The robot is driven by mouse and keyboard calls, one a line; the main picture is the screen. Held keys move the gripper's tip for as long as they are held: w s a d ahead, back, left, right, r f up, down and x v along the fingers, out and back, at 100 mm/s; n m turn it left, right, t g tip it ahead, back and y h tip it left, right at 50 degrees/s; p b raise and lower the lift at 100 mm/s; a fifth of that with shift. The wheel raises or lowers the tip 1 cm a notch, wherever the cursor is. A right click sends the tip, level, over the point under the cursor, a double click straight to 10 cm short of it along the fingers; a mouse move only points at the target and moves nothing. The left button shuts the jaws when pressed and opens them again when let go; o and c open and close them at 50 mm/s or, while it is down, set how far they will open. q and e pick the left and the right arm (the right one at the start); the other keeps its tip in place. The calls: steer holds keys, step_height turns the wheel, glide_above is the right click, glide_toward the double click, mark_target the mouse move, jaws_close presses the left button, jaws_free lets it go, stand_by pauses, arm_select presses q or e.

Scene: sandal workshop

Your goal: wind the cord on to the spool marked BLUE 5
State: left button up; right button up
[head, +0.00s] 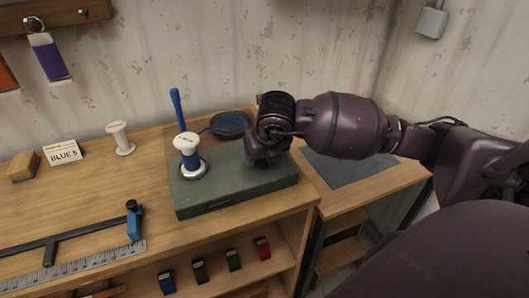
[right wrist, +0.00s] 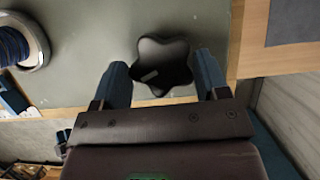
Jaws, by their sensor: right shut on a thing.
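A white spool (head: 187,141) stands upright on a metal disc on the green winder box (head: 215,192), with blue cord (head: 190,161) wound around its core. Its mark is too small to read. The spool's blue winding (right wrist: 12,45) also shows at the upper left of the right wrist view. A coil of blue cord (head: 231,124) lies behind the box. My right gripper (head: 263,158) is at the box's right end. In the right wrist view, a black star-shaped knob (right wrist: 162,66) sits between its fingers, which are shut on it. The gripper hides the knob in the head view.
A card reading BLUE 5 (head: 64,152) stands left, near a bare white spool (head: 120,138). A blue upright rod (head: 177,108) rises behind the winder. A black clamp bar (head: 70,236) and steel ruler (head: 85,262) lie in front. A lower table (head: 375,185) stands right.

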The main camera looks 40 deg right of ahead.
steer(key=shift+m, duration=0.3)
steer(key=o, duration=0.9)
steer(key=shift+o, duration=0.2)
steer(key=p+v, duration=0.1)
steer(key=v, duration=0.9)
steer(key=shift+s+r, duration=0.2)
steer(key=shift+r, duration=0.15)
steer(key=shift+a, duration=0.1)
